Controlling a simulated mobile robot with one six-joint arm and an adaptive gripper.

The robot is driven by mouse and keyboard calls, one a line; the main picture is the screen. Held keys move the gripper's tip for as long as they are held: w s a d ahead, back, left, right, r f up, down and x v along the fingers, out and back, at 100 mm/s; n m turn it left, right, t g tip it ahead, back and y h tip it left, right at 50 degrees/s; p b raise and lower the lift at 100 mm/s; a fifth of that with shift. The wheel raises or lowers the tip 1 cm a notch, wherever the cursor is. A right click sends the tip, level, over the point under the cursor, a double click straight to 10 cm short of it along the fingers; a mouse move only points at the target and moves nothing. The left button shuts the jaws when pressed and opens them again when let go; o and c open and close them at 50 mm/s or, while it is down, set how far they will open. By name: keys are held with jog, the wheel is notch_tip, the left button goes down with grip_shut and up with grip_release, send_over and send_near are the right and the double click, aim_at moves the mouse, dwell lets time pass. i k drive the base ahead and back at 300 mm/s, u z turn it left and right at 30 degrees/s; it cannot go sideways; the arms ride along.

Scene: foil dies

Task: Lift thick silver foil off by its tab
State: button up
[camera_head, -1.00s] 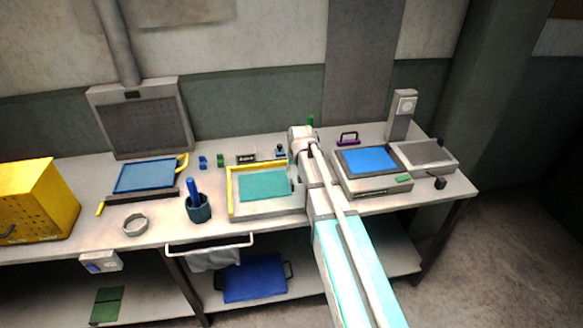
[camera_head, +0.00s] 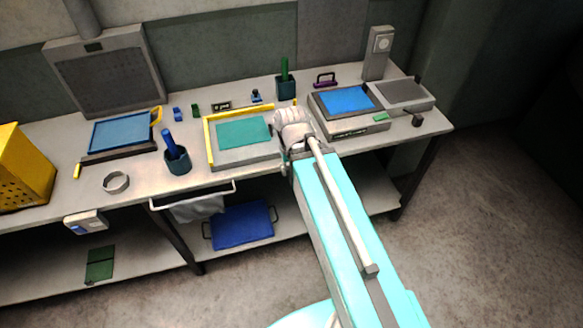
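I cannot pick out any thick silver foil or its tab. A flat teal sheet (camera_head: 243,132) lies on a light grey base with a yellow L-shaped edge (camera_head: 209,135). A blue sheet (camera_head: 346,99) lies on a dark-topped grey device (camera_head: 352,126) to the right. A grey flat plate (camera_head: 401,91) lies in a tray beside that device. My arm reaches up from the lower right, and its white joint (camera_head: 292,122) covers the space just right of the teal sheet's base. My gripper's fingers do not show.
A blue panel (camera_head: 122,132), a dark cup (camera_head: 177,162) with a blue handle and a grey ring (camera_head: 115,182) stand left. A dark cup (camera_head: 286,88) with a green item stands behind my arm. A towel rail (camera_head: 195,194) juts from the bench front. A blue tray (camera_head: 242,224) lies below.

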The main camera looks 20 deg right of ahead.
aim_at(406, 90)
jog(key=k, duration=0.65)
jog(key=z, duration=0.3)
jog(key=i, duration=0.6)
jog(key=z, duration=0.95)
jog(key=i, duration=1.2)
jog(key=u, duration=0.05)
